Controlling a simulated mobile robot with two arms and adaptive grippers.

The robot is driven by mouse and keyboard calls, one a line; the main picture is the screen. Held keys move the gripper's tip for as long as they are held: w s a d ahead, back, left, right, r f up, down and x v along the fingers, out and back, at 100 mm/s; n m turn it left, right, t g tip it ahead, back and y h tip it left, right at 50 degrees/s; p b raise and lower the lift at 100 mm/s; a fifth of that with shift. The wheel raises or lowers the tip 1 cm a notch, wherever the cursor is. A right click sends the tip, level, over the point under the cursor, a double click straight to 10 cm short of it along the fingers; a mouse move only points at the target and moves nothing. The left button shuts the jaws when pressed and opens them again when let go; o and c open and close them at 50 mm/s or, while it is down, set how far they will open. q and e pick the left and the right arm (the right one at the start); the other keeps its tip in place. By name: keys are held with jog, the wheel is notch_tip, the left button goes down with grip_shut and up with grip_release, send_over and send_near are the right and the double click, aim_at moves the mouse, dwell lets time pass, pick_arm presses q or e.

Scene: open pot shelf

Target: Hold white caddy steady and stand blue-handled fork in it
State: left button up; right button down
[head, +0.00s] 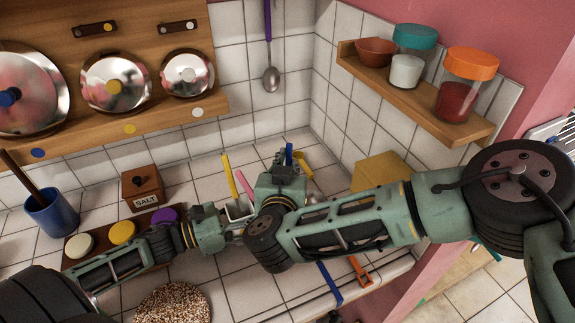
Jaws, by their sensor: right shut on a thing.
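The white caddy (236,210) stands on the tiled counter in the middle of the head view, mostly hidden by my arms. My right gripper (281,160) is right of and beyond the caddy, shut on the blue-handled fork. Only a short blue piece of the fork (289,153) shows beside the fingers; its tines are hidden.
A yellow block (380,171) lies to the right near the wall. A salt box (143,187), a blue cup (51,213) and a round speckled mat (173,304) are at the left. Blue (328,283) and orange (360,271) strips lie near the counter's front edge.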

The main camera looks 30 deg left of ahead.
jog(key=c, duration=1.7)
grip_release()
jog(key=shift+s, duration=0.1)
jog(key=v, duration=1.2)
jog(key=shift+r, duration=0.1)
pick_arm(q)
jog(key=o, duration=1.5)
jog(key=shift+s+a, duration=0.1)
